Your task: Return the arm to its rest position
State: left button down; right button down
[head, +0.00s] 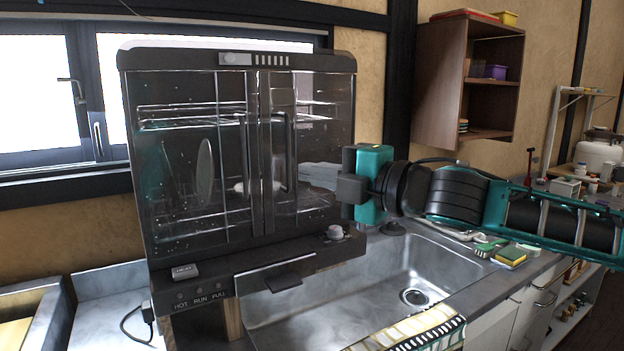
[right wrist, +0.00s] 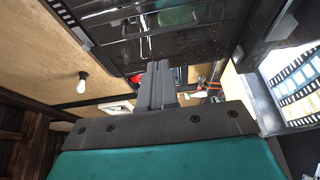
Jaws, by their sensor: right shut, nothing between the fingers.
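My right arm comes in from the right in the head view, and its gripper (head: 349,188) is beside the right side of a dark glass-doored cabinet (head: 190,225). The fingers point left, toward the glass; I cannot tell whether they touch it. In the right wrist view the two fingers of this gripper (right wrist: 157,75) are together with nothing between them. The cabinet's two doors look closed, with two upright handles (head: 290,155) in the middle. A white plate (head: 204,172) stands on a rack inside. My left gripper is not in view.
A metal sink (head: 370,280) lies below the gripper, with a striped cloth (head: 410,332) over its front edge. A sponge (head: 511,257) and a brush (head: 487,247) lie right of it, under my arm. An open wall shelf (head: 440,85) hangs above the arm.

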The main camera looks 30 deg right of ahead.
jog(key=shift+s, duration=0.1)
jog(key=s+a+f+m+g+h, duration=0.2)
jog(key=a+f+m, duration=0.25)
jog(key=f, duration=0.75)
jog(key=s+a+f+m+g+h, duration=0.15)
jog(key=a+f+m, duration=0.3)
jog(key=f, duration=0.65)
jog(key=s+d+f+m+g+h, duration=0.3)
jog(key=s+f+m+g, duration=0.8)
jog(key=s+f, duration=0.9)
jog(key=w+a+f+t+y, duration=0.1)
jog(key=w+a+f+t, duration=0.2)
jog(key=w+f+t, duration=0.3)
jog(key=shift+w+a+f+t, duration=0.2)
jog(key=shift+f+t, duration=0.4)
jog(key=shift+t, duration=0.75)
jog(key=shift+y, duration=0.25)
